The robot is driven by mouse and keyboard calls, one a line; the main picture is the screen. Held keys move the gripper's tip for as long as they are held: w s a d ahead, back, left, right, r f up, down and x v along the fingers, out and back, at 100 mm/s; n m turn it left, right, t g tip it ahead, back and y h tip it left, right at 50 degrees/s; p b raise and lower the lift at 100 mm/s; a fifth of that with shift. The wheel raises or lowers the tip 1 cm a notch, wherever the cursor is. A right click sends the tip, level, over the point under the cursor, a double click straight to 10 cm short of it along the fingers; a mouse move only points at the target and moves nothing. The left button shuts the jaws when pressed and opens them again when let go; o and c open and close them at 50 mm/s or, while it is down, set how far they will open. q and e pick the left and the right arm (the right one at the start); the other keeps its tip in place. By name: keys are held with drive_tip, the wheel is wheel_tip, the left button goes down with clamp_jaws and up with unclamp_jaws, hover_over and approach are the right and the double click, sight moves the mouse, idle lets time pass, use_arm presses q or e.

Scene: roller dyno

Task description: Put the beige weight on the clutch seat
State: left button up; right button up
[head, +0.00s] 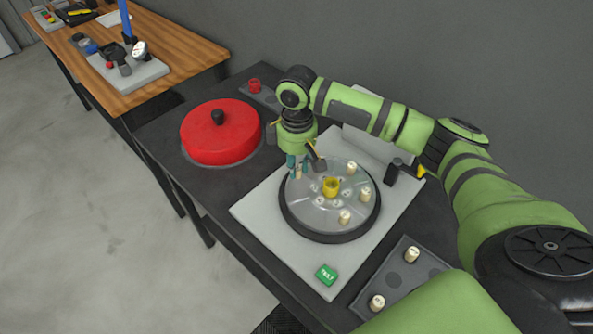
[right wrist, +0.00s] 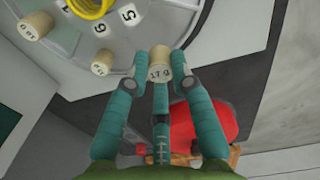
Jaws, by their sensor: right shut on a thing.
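My right gripper (head: 299,170) is shut on a beige weight, a small cylinder marked "17.0" in the right wrist view (right wrist: 160,69). It holds the weight at the far left rim of the clear-grey round clutch disc (head: 318,212); I cannot tell whether the weight touches it. The disc has a yellow hub (head: 331,187) with white number labels around it. Three other beige weights stand on the disc: one at the back (head: 350,167), one at the right (head: 365,195), one at the front (head: 345,217). My left gripper is not in view.
A red round cover (head: 220,135) with a black knob lies left of the light grey base plate (head: 262,212). A dark tray (head: 395,283) at the front right holds two beige weights. A wooden table (head: 180,60) stands behind left.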

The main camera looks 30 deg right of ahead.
sight(297, 175)
wheel_tip(297, 175, down, 3)
drive_tip(key=shift+f+p, duration=0.1)
drive_tip(key=shift+p, duration=0.6)
drive_tip(key=shift+f, duration=0.45)
drive_tip(key=o, duration=0.9)
drive_tip(key=shift+f, duration=0.1)
drive_tip(key=shift+c, duration=0.2)
wheel_tip(297, 175, up, 12)
drive_tip(key=shift+r+b, duration=0.15)
drive_tip(key=shift+b, duration=1.05)
